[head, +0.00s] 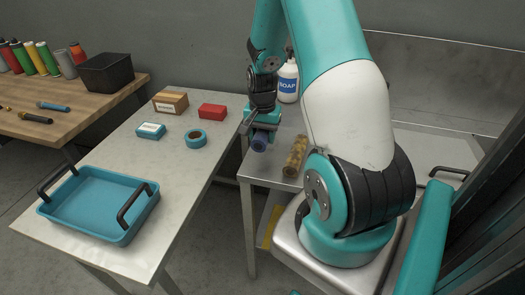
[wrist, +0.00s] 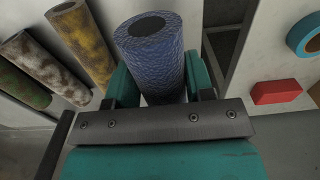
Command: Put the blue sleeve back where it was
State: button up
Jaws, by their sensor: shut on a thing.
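The blue sleeve (wrist: 155,60) is a dark blue, wrinkled tube with a dark hollow end. My gripper (wrist: 160,82) is shut on it, with a teal finger on either side. In the head view, the blue sleeve (head: 259,141) hangs below my gripper (head: 264,126) near the left edge of the metal table (head: 262,174). Whether it touches anything there I cannot tell. A mottled yellow-brown sleeve (head: 296,153) lies on that table, to the right of the held one.
The wrist view shows mottled yellow (wrist: 80,42), whitish-brown (wrist: 46,68) and green-brown (wrist: 22,80) sleeves at left. A soap bottle (head: 288,78) stands behind my gripper. The pale table (head: 160,185) holds a teal tray (head: 95,232), a tape roll (head: 195,139) and a red box (head: 212,111).

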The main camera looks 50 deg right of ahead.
aim_at(262, 159)
jog(key=shift+f, duration=3.35)
jog(key=shift+f, duration=0.1)
jog(key=o, duration=0.9)
jog(key=shift+o, duration=0.2)
notch_tip(262, 159, up, 12)
jog(key=shift+r+b, duration=0.15)
jog(key=shift+b, duration=0.4)
jog(key=w+a+r+n+t+y, duration=0.1)
jog(key=a+r+n, duration=0.3)
jog(key=a, duration=0.4)
jog(key=w+a+r+n, duration=0.1)
jog(key=a+r+n, duration=0.25)
jog(key=a, duration=0.45)
jog(key=s+a+r+n+y, duration=0.1)
jog(key=s+a+r+n, duration=0.1)
jog(key=s+a+n, duration=0.2)
jog(key=s+a+r+n+y, duration=0.1)
jog(key=s+a+r+n, duration=0.2)
jog(key=a, duration=0.6)
jog(key=s+a+r+n+g+y, duration=0.1)
jog(key=s+a+r+n, duration=0.1)
jog(key=s+a+n, duration=0.4)
jog(key=s, duration=0.3)
jog(key=shift+a+r, duration=0.35)
jog(key=shift+r, duration=0.05)
